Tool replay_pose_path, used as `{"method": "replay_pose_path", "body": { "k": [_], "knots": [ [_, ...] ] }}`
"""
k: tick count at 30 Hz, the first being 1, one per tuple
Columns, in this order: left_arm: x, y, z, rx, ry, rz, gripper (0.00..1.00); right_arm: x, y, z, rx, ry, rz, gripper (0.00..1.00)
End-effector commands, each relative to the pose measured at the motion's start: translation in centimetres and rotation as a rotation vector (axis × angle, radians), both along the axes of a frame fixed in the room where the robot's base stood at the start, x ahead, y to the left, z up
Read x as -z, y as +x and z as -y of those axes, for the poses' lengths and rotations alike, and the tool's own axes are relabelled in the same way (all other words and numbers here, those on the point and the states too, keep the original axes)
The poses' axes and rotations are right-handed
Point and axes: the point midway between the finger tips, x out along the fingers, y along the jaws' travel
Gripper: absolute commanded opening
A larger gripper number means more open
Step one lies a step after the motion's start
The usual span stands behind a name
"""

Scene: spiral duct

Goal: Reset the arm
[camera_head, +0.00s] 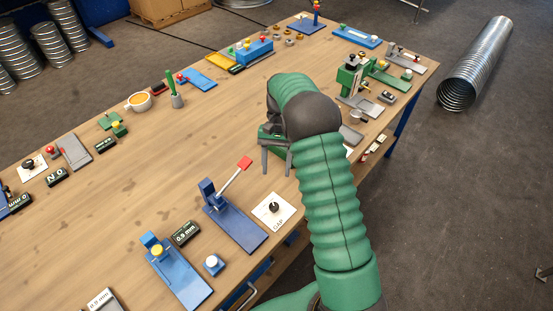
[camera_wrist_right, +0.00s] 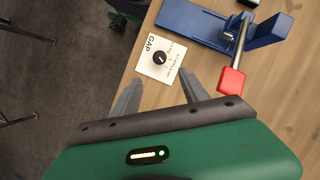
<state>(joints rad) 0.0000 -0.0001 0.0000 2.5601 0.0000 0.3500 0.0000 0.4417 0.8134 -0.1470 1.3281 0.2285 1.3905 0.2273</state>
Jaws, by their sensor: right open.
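My right arm reaches up over the right part of the wooden table (camera_head: 200,130) in the head view. My right gripper (camera_head: 277,170) is open and empty, its fingers pointing down above the table. The right wrist view shows its two grey fingers (camera_wrist_right: 160,92) spread apart with nothing between them. A white card marked GAP with a black knob (camera_head: 273,207) lies nearer the front edge; it also shows ahead of the fingers in the wrist view (camera_wrist_right: 150,65). My left gripper is not in view.
A blue lever fixture with a red handle (camera_head: 235,225) stands left of the GAP card, close to the gripper. A blue fixture with a yellow knob (camera_head: 178,275) is further left. A green press (camera_head: 350,75) stands at the right. The table's middle is clear.

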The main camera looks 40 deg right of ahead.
Motion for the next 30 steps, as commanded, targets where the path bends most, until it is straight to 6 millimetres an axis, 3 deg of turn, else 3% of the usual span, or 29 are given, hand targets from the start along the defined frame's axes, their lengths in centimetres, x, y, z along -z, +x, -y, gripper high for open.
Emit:
{"method": "replay_pose_path", "body": {
  "k": [3, 7, 22, 26, 30],
  "knots": [
    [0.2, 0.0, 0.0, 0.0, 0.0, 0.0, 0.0, -2.1, 0.6, 0.8, -0.001, -0.001, 0.002, 0.52],
    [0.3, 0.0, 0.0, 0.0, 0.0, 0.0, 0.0, -3.2, 0.9, 1.1, -0.001, 0.0, 0.0, 0.52],
    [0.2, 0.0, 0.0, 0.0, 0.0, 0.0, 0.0, -3.5, 0.9, 0.9, -0.007, -0.002, 0.004, 0.52],
    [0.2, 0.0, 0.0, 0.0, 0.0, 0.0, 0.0, -3.5, 0.9, -1.7, -0.08, -0.037, 0.06, 0.52],
    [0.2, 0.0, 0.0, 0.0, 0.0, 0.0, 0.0, -3.0, -0.6, -7.8, -0.282, -0.122, 0.201, 0.52]
  ]
}}
